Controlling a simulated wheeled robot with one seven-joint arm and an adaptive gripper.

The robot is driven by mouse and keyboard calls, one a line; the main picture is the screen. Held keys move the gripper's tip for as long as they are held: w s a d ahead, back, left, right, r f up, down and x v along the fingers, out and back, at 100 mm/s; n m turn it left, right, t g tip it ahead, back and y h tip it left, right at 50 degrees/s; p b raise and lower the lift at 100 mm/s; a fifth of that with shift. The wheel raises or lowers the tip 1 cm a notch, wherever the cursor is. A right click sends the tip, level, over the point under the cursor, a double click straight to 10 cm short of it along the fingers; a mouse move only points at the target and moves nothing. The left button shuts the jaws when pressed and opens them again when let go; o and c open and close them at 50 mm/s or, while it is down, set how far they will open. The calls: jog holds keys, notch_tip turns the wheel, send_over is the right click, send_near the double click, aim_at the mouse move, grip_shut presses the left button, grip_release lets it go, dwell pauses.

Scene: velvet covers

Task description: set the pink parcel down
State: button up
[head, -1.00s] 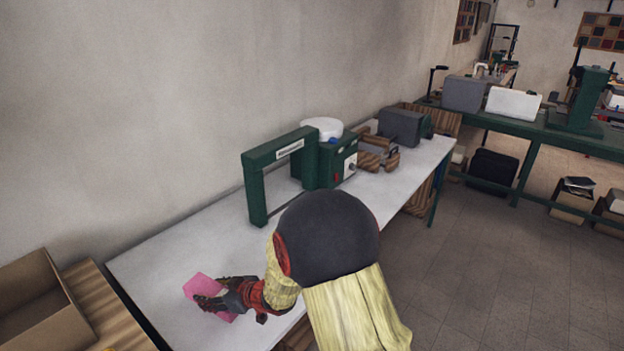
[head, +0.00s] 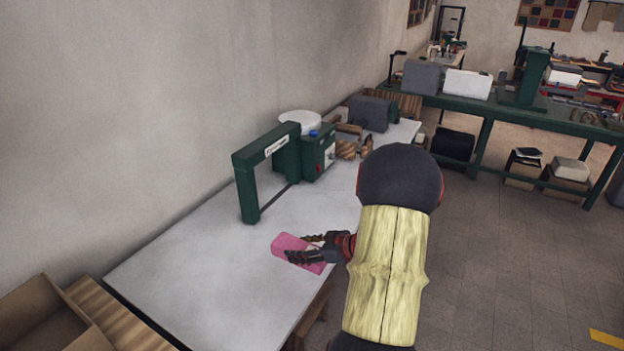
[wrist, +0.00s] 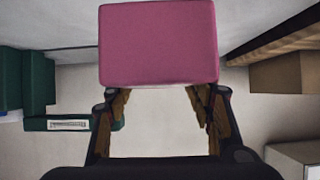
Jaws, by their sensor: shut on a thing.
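The pink parcel (head: 297,250) is a small box, seen over the front part of the white table (head: 190,265) in the head view. My gripper (head: 307,248) is shut on it, with a finger along each side. In the wrist view the parcel (wrist: 158,45) fills the top middle, between and beyond the fingertips (wrist: 160,92). I cannot tell whether its underside touches the table. My arm hides part of the table's front edge.
A green arched machine (head: 262,165) with a white round top (head: 300,122) stands on the table behind the parcel. Wooden trays (head: 350,140) and a grey box (head: 372,112) are farther back. An open cardboard box (head: 40,315) is at lower left. The table's left part is clear.

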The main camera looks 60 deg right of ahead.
jog(key=shift+s+d, duration=0.1)
jog(key=shift+s, duration=0.1)
jog(key=w+a+f+b, duration=0.3)
jog(key=w+a+f, duration=0.1)
jog(key=w, duration=0.1)
jog(key=w+a+f+b, duration=0.3)
jog(key=w+a+f, duration=0.1)
jog(key=a+f, duration=0.1)
jog(key=shift+w+a+f+b, duration=0.1)
jog(key=shift+w+b, duration=0.25)
jog(key=shift+w+a+f, duration=0.1)
jog(key=shift+f, duration=0.15)
jog(key=shift+w+a+f+b, duration=0.15)
jog(key=shift+f+b, duration=1.15)
jog(key=shift+f, duration=0.35)
jog(key=shift+f, duration=0.15)
jog(key=o, duration=1.4)
jog(key=shift+o, duration=0.4)
